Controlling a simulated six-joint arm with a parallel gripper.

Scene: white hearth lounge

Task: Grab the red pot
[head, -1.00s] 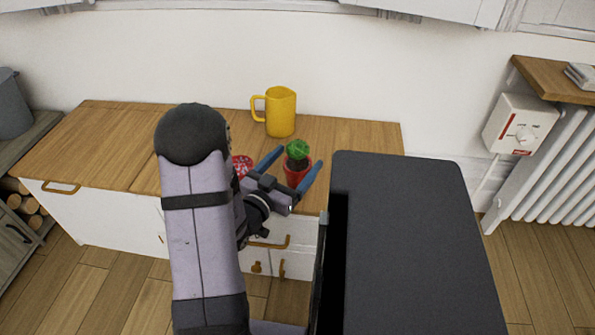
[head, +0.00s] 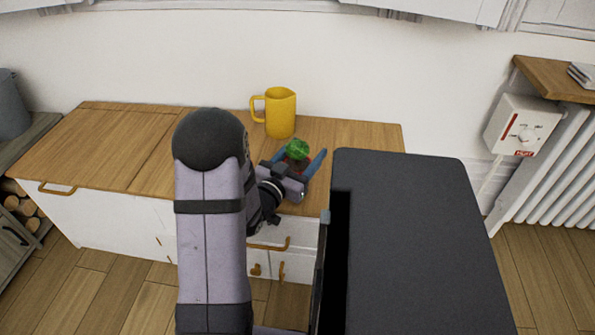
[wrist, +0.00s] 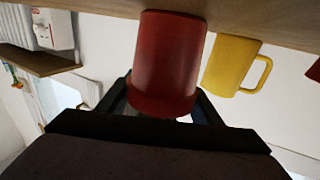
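The red pot (wrist: 166,65) stands on the wooden cabinet top and fills the middle of the wrist view, which is upside down. In the head view its green plant (head: 297,149) shows, while the pot itself is mostly hidden behind my gripper (head: 299,162). My gripper is open, with one blue finger on each side of the pot. In the wrist view the fingers (wrist: 160,112) reach past the pot's near side. I cannot tell whether either finger touches it.
A yellow mug (head: 281,113) stands behind the pot on the cabinet top (head: 350,140). A large dark grey box-like surface (head: 410,240) lies close to the right of my gripper. A radiator (head: 550,160) is at the far right. The left part of the cabinet top is clear.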

